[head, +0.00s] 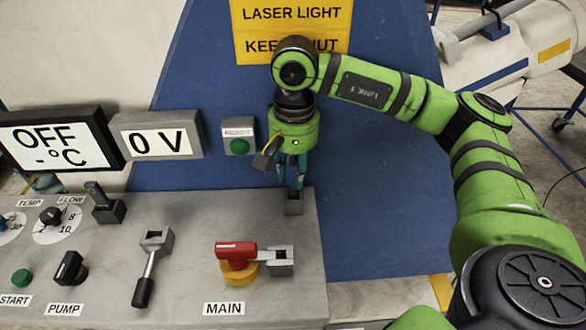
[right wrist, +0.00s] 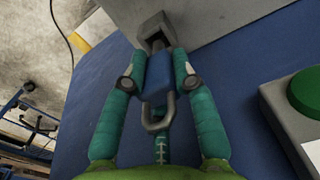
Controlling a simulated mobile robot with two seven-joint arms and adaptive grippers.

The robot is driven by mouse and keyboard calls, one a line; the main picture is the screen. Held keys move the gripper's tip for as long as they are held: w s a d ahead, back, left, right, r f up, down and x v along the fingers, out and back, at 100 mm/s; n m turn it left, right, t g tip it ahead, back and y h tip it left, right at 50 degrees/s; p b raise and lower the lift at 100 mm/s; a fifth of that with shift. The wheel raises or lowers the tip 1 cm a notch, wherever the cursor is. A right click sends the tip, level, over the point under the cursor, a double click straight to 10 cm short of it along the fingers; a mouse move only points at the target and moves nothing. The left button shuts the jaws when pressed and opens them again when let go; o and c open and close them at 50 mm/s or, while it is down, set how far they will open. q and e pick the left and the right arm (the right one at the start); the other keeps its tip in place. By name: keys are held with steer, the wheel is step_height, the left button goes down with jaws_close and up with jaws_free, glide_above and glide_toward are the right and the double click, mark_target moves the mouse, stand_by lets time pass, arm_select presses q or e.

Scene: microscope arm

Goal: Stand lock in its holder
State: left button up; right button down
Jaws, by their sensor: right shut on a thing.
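The lock (right wrist: 158,75) has a blue body and a grey metal shackle, which points toward the camera in the right wrist view. My right gripper (head: 292,181) is shut on it, with one teal finger on each side of the body. The holder (head: 294,204) is a small grey open-topped box at the right edge of the panel, directly under the gripper. In the right wrist view the far end of the lock is at the mouth of the holder (right wrist: 154,26). I cannot tell how far it is inside or whether it touches. My left gripper is not in view.
The grey panel (head: 190,292) carries a red MAIN switch (head: 236,251) with a grey hasp beside it, a grey lever (head: 149,266) and knobs. A green button box (head: 239,138) is on the blue wall, left of my gripper. The blue area right of the holder is clear.

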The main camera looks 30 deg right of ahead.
mark_target(293, 184)
steer(key=shift+f+b, duration=1.75)
steer(key=shift+f, duration=0.2)
steer(key=c, duration=0.9)
jaws_free()
steer(key=shift+r, duration=0.1)
step_height(293, 184, up, 12)
steer(key=shift+f, duration=0.1)
